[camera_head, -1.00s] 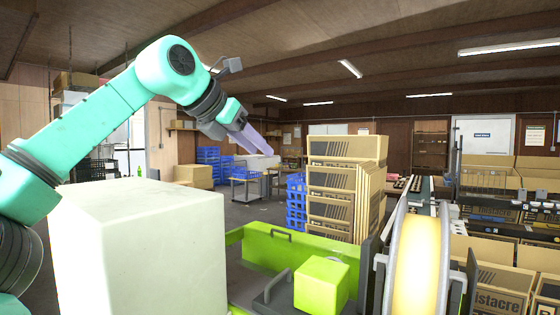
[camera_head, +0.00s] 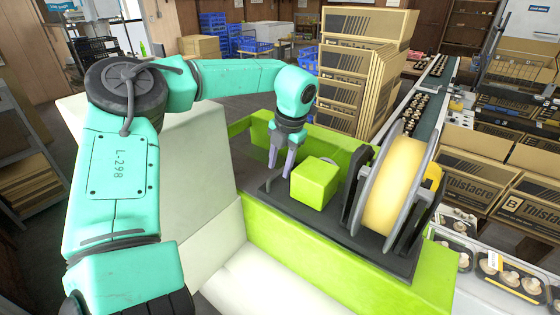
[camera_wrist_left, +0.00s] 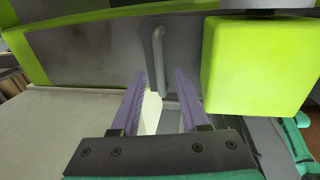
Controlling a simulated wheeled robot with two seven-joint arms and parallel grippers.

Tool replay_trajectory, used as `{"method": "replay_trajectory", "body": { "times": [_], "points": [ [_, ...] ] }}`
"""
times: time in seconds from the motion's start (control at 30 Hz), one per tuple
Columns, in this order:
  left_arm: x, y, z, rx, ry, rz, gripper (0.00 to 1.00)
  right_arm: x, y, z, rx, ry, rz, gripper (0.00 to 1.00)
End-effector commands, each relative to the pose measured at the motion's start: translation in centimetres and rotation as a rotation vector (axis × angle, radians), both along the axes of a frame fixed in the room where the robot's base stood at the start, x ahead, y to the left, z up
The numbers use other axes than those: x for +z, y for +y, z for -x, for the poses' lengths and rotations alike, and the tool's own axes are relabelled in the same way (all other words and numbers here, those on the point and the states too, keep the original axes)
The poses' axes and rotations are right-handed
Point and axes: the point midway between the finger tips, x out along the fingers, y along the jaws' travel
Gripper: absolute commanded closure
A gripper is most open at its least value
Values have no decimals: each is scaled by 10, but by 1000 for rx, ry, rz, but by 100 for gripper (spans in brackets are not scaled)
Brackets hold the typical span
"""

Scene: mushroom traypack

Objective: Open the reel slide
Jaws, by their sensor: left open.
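The yellow-cream reel (camera_head: 393,185) stands upright between grey side discs on a dark slide plate (camera_head: 320,226) of the green machine. A grey bar handle (camera_wrist_left: 159,55) shows on the slide in the left wrist view. My left gripper (camera_head: 281,168) points down over the plate's left end, left of the lime green block (camera_head: 314,183). Its purple fingers are open and empty in the left wrist view (camera_wrist_left: 160,75). The handle lies ahead, in line with the gap between the fingertips. I cannot tell whether they touch. The right gripper is out of view.
The lime block also fills the right of the left wrist view (camera_wrist_left: 258,65), close beside the fingers. Stacked cartons (camera_head: 352,85) stand behind the machine. A conveyor (camera_head: 432,100) with mushroom trays runs at the right. A pale box-shaped housing (camera_head: 190,165) lies behind my arm.

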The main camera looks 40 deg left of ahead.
Motion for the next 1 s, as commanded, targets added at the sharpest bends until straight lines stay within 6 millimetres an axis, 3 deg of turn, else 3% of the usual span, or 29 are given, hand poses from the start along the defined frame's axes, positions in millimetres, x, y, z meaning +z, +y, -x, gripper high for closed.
{"method": "replay_trajectory", "body": {
  "times": [0.3,0.33,0.43,1.0],
  "points": [
    [-8,2,0,-1,-2,0,55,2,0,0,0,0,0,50],
    [-8,2,0,-1,-2,0,63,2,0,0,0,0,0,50],
    [-8,1,0,-1,-2,0,100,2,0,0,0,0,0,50],
    [-7,2,0,-1,-3,0,100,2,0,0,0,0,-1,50]
  ]
}}
